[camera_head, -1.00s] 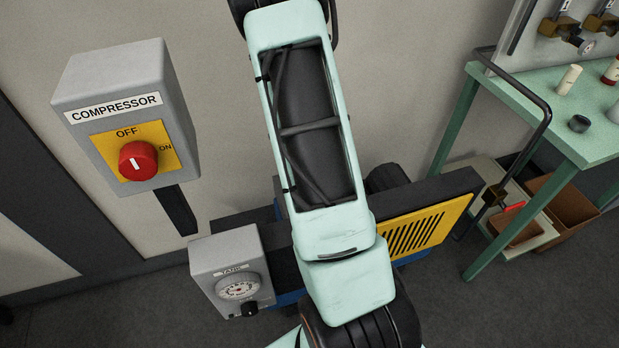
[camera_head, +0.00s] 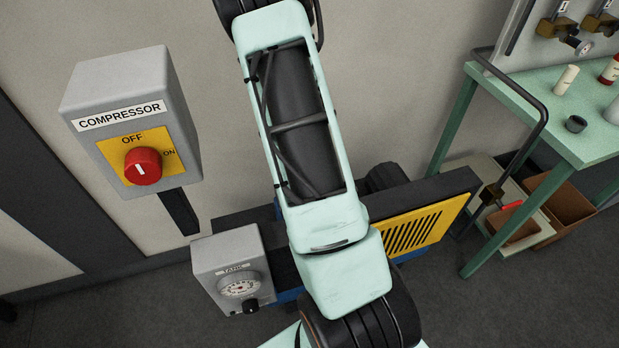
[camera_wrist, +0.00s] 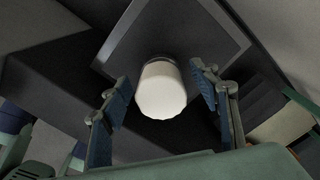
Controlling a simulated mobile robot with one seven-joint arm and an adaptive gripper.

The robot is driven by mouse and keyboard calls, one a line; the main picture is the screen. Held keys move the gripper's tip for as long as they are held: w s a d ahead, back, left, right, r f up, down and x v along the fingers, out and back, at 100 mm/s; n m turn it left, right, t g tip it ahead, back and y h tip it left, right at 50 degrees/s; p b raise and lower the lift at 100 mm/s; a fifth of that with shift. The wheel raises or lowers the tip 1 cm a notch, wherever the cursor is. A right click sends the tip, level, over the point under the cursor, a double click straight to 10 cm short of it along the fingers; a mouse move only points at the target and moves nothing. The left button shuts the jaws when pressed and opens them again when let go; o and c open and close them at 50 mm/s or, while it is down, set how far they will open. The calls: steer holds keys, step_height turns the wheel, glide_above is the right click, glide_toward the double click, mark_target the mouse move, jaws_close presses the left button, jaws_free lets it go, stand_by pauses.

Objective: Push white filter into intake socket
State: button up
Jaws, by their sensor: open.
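A white cylinder (camera_wrist: 161,92), which looks like the white filter, is in the middle of the wrist view. Its rounded, pale end faces the camera, and its far end meets a dark square panel (camera_wrist: 150,40). My gripper (camera_wrist: 160,80) is open, with one blue-padded finger on each side of the filter and a visible gap on both sides. The intake socket cannot be made out; the filter covers the spot on the panel behind it. In the head view my arm hides the gripper and the filter.
A grey compressor switch box (camera_head: 138,120) with a red knob (camera_head: 142,166) is on the wall at left. A tank gauge box (camera_head: 232,270) sits below it. A yellow slotted grille (camera_head: 412,232) is right of my arm. A green table (camera_head: 540,115) with small items stands at right.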

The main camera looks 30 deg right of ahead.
step_height(320, 180, up, 12)
stand_by(0.6)
steer(key=shift+r, duration=0.1)
